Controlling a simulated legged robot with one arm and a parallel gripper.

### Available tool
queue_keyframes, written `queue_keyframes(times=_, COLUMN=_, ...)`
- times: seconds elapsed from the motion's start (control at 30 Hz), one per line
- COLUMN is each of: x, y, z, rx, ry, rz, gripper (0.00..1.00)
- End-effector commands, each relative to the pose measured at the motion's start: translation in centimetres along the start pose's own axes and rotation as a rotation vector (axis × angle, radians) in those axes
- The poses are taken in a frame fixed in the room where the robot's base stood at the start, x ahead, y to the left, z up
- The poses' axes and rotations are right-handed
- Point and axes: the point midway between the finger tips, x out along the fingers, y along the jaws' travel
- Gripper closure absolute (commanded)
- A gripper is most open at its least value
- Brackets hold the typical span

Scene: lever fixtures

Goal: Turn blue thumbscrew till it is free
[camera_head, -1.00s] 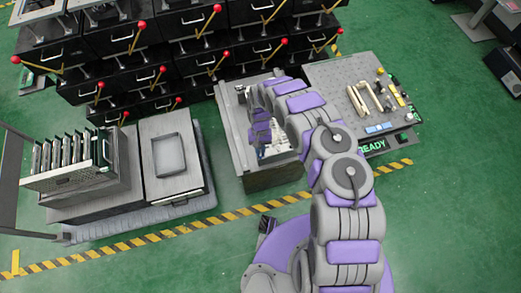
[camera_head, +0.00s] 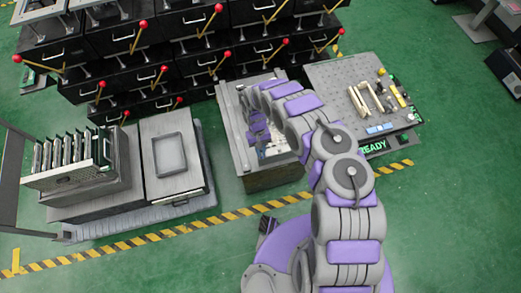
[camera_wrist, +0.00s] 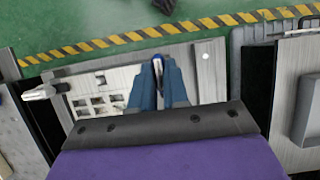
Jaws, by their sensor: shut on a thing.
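My gripper (camera_wrist: 158,78) points down over the grey box-like fixture (camera_head: 228,125). In the wrist view its two blue fingers are shut on a thin dark-blue thing, which I take to be the blue thumbscrew (camera_wrist: 156,66). A light metal panel (camera_wrist: 200,88) with several square cutouts lies under the fingers. I cannot tell whether the thumbscrew is still seated in it. In the head view my wrist hides the thumbscrew.
A grey perforated table (camera_head: 335,80) with small parts and a READY display is right of the fixture. A bench with a card rack (camera_head: 75,165) is left. Red-knobbed levers (camera_head: 218,8) stand behind.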

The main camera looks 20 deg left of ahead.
Motion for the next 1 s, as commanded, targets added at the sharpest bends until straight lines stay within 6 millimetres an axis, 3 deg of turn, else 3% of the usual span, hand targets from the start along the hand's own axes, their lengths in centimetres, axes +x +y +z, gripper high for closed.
queue_keyframes(times=0.27, x=-0.1, y=0.0, z=-0.1, rx=0.0, ry=0.006, rz=-0.001, gripper=0.6)
queue_keyframes(times=0.57, x=-0.4, y=0.1, z=0.0, rx=0.0, ry=0.004, rz=-0.001, gripper=0.6)
queue_keyframes(times=0.77, x=-3.0, y=0.1, z=-0.1, rx=0.0, ry=0.009, rz=0.0, gripper=0.6)
queue_keyframes(times=1.0, x=-8.3, y=0.1, z=-0.1, rx=0.001, ry=0.008, rz=0.0, gripper=0.6)
